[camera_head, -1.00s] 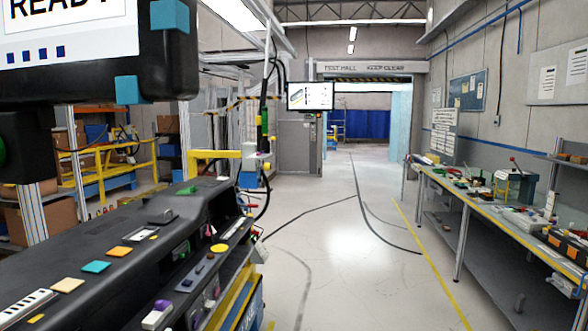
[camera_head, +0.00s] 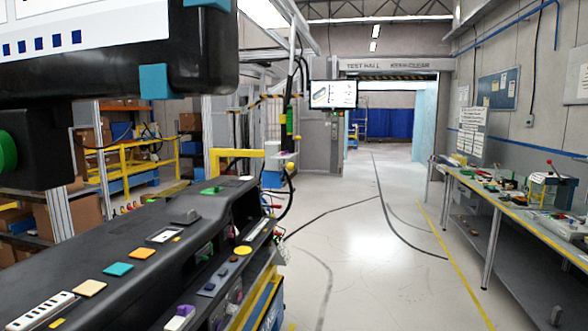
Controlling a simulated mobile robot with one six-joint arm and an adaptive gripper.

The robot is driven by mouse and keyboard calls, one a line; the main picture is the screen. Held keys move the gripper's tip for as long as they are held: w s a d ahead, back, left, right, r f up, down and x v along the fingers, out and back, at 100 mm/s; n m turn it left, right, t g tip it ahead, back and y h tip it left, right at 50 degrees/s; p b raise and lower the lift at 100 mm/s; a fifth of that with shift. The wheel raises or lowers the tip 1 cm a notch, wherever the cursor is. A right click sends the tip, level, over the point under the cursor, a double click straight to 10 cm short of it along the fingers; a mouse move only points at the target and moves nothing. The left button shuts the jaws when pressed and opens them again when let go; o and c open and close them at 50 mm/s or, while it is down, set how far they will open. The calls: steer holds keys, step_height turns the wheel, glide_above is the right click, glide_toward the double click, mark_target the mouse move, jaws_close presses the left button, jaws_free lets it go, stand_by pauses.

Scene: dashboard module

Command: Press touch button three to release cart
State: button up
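The black dashboard module (camera_head: 90,262) runs along the lower left. On its top is a row of flat square pads: a beige pad (camera_head: 89,288), a teal pad (camera_head: 118,268) and an orange pad (camera_head: 142,253). A white-framed pad (camera_head: 164,236) lies farther along. I cannot read any number on them, so I cannot tell which is touch button three. A yellow round button (camera_head: 243,250) sits on the right side. My gripper is not in view. No cart can be made out clearly.
A large black-framed screen (camera_head: 120,62) overhangs the upper left, with a green knob (camera_head: 6,150) below it. A cluttered workbench (camera_head: 510,206) stands along the right wall. The floor (camera_head: 355,262) between is open, with black cables lying on it.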

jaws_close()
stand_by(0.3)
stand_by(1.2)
